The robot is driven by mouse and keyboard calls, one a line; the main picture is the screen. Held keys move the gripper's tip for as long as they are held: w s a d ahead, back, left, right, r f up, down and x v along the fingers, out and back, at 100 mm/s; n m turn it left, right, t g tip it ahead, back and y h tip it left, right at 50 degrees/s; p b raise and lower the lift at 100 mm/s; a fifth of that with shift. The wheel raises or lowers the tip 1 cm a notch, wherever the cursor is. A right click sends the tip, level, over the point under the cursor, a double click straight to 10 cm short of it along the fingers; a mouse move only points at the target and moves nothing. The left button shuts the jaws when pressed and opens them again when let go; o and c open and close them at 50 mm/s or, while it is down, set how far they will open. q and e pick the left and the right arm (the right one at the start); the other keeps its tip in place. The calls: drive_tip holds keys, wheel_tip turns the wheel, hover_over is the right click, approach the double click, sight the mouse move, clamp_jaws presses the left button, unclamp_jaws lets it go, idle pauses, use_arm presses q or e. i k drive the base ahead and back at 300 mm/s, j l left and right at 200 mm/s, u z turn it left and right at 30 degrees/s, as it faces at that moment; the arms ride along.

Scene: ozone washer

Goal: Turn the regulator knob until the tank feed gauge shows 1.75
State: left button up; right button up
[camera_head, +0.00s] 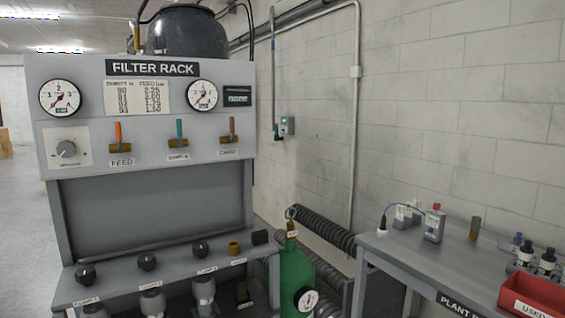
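A grey panel labelled FILTER RACK (152,68) stands at the left. A grey round knob (66,149) sits on a pale plate at the panel's lower left; I take it for the regulator knob, but its small label is unreadable. A round white gauge (60,97) is directly above it. A second similar gauge (201,95) is at the panel's upper right. Both have dark needles, but the exact readings are too small to tell. I cannot tell which is the tank feed gauge. Neither of my grippers shows in the head view.
Three coloured lever valves (178,146) line the panel right of the knob. Black knobs (147,262) sit on the lower shelf. A green cylinder with a gauge (306,299) stands right of the rack. A grey bench (420,262) with a red bin (537,294) is at right.

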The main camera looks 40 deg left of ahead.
sight(66, 148)
drive_tip(key=k+j+u, duration=0.15)
drive_tip(key=u, duration=1.6)
